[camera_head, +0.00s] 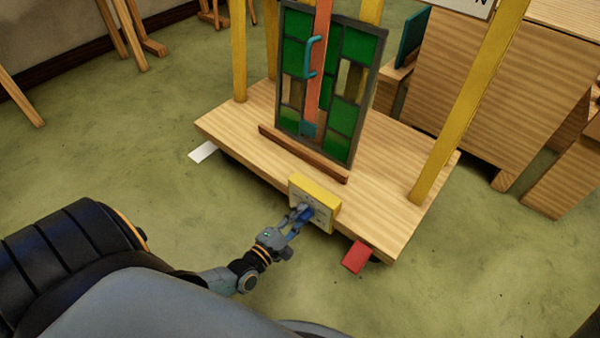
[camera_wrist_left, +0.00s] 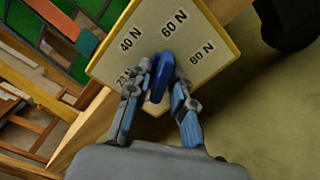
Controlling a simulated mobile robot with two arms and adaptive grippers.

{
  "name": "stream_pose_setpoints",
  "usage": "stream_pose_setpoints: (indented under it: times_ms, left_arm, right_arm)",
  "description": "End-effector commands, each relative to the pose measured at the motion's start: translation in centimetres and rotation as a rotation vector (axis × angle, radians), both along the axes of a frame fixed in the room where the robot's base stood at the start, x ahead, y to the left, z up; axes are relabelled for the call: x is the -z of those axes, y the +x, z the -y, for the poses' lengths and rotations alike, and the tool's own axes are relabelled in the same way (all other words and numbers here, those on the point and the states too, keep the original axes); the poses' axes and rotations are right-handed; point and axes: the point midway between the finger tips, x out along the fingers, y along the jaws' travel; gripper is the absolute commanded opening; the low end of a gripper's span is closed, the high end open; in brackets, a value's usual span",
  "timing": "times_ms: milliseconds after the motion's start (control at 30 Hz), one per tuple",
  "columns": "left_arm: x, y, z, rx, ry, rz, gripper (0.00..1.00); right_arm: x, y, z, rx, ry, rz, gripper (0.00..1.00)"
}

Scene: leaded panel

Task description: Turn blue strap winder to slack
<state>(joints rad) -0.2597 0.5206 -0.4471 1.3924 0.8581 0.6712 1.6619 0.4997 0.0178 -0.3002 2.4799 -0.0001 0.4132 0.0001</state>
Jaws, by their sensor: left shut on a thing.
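The blue strap winder (camera_wrist_left: 159,77) is a blue knob on the face of a yellow-edged dial plate (camera_wrist_left: 195,40). The plate carries the marks 20 N, 40 N, 60 N and 80 N. In the head view the yellow box with the plate (camera_head: 316,192) sits on the front edge of the wooden cart. My left gripper (camera_head: 301,215) is shut on the winder, one finger on each side in the left wrist view (camera_wrist_left: 160,88). The winder's upper end lies below the 60 N mark. No slack mark is readable. My right gripper is not in view.
A leaded panel with green panes (camera_head: 350,90) stands on the wooden cart (camera_head: 385,185) behind a ledge, with an orange strap (camera_head: 321,60) down it. Yellow posts (camera_head: 470,100) rise from the cart. A red tab (camera_head: 356,257) and white tab (camera_head: 203,152) stick out. Green floor lies around.

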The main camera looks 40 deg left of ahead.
Motion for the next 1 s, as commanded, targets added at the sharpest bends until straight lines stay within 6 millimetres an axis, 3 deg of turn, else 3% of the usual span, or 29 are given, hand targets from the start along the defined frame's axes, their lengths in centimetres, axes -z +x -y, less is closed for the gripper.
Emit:
stream_pose_setpoints:
  times_ms: [733,767,800,1000]
  left_arm:
    - [0.15,-0.11,0.11,0.002,-0.088,-0.011,0.0]
    - [0.15,-0.11,0.11,0.002,-0.088,-0.011,0.28]
    - [0.14,-0.11,0.11,0.002,-0.087,-0.01,0.34]
    - [0.09,-0.05,0.06,0.001,-0.087,-0.009,0.34]
  right_arm:
    - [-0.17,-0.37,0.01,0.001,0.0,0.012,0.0]
    - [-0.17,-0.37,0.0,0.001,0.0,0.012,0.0]
    - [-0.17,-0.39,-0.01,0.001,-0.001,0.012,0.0]
    - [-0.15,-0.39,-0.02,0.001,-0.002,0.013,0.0]
